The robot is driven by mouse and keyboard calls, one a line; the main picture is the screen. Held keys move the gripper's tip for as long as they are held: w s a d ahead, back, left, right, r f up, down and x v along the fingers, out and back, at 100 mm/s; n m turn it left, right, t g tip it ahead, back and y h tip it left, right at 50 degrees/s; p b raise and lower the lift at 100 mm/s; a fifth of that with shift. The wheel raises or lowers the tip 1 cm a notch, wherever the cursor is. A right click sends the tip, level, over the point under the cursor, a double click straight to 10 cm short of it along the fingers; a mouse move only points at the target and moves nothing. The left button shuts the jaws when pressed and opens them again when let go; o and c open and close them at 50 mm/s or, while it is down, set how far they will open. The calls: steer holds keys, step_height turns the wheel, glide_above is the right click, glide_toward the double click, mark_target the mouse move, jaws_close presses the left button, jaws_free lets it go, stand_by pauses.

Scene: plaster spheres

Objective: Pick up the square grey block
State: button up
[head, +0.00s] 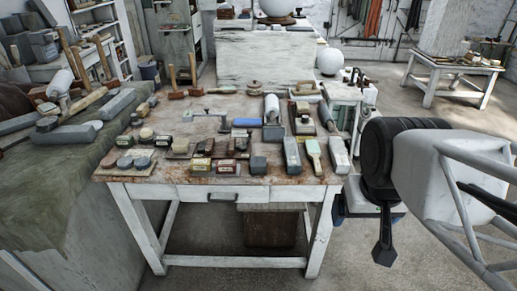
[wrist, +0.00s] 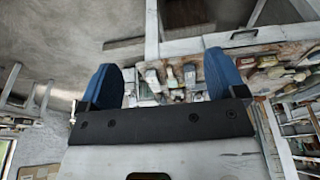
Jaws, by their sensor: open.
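The square grey block (head: 259,165) is a small dark grey cube near the front edge of the worktable (head: 255,193), right of the drawer handle. In the wrist view I cannot pick it out surely among the small crowded things. My gripper (head: 384,250) hangs off the table's right side, pointing down, apart from the block. In the wrist view its two blue fingers (wrist: 163,82) are spread wide with nothing held between them.

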steer(key=n+g, duration=0.3)
steer(key=n, duration=1.5)
glide_above(258, 161)
steer(key=f, duration=1.7)
steer(key=shift+s+d+f, duration=0.1)
steer(key=shift+s+d, duration=0.1)
steer(key=shift+s, duration=0.15)
steer(key=shift+w+a+f, duration=0.25)
steer(key=shift+w+f, duration=0.05)
steer(key=shift+f, duration=0.1)
